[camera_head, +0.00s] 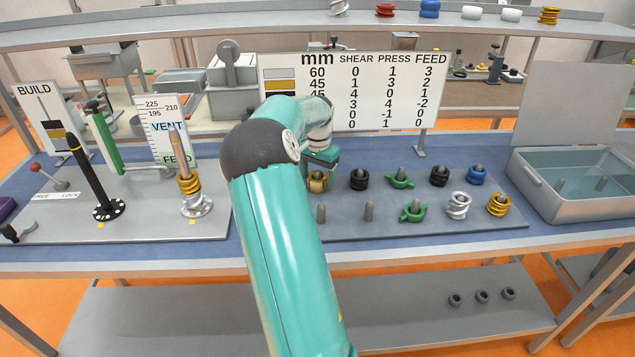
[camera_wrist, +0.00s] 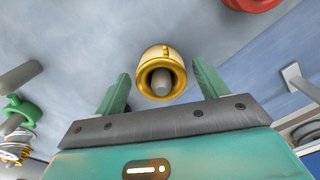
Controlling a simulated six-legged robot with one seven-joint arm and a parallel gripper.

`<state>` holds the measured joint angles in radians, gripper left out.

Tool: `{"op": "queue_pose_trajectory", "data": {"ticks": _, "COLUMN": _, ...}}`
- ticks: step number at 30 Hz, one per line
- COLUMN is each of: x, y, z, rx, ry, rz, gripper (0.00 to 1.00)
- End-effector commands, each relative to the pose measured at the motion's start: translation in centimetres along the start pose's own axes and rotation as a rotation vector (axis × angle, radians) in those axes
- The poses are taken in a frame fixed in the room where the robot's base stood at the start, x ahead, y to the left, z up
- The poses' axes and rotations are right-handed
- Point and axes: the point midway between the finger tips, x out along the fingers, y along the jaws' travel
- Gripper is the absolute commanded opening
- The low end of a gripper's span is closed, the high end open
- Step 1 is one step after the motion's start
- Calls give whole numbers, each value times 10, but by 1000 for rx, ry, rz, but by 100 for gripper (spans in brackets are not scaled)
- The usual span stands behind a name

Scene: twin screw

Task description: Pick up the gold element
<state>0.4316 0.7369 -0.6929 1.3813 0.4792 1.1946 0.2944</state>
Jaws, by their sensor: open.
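A gold element (camera_head: 317,182), a smooth ring-like piece, sits on a grey peg on the board, partly hidden beneath my gripper (camera_head: 321,160) in the head view. In the wrist view the gold element (camera_wrist: 153,56) appears between my two green fingers, with the grey peg showing through its hole. My gripper (camera_wrist: 160,77) is open, with a finger on each side of the element and visible gaps. Another gold piece, a coil (camera_head: 498,205), stands on a peg at the board's front right. Gold coils (camera_head: 189,184) also sit on the post at left.
Black (camera_head: 359,180), green (camera_head: 399,180), blue (camera_head: 477,175) and white (camera_head: 458,205) pieces stand on pegs to the right. Bare pegs (camera_head: 369,211) stand in front. A water tank (camera_head: 585,210) is at far right. A red piece (camera_wrist: 250,4) shows at the wrist view's top.

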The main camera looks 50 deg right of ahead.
Motion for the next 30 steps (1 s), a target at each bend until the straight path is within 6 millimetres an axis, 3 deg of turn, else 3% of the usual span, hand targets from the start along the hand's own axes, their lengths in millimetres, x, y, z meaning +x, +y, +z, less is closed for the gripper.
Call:
{"op": "queue_pose_trajectory", "data": {"ticks": 3, "x": 12, "y": -2, "z": 1, "rx": -1, "ry": 0, "rz": 0, "gripper": 73}}
{"op": "queue_pose_trajectory", "data": {"ticks": 9, "x": 13, "y": -2, "z": 0, "rx": -1, "ry": 1, "rz": -1, "gripper": 73}}
{"op": "queue_pose_trajectory", "data": {"ticks": 18, "x": 12, "y": -1, "z": 0, "rx": -1, "ry": 1, "rz": -1, "gripper": 16}}
{"op": "queue_pose_trajectory", "data": {"ticks": 26, "x": 9, "y": -2, "z": 0, "rx": -1, "ry": 2, "rz": -2, "gripper": 16}}
{"op": "queue_pose_trajectory", "data": {"ticks": 30, "x": -7, "y": -2, "z": 0, "rx": -2, "ry": 4, "rz": -5, "gripper": 16}}
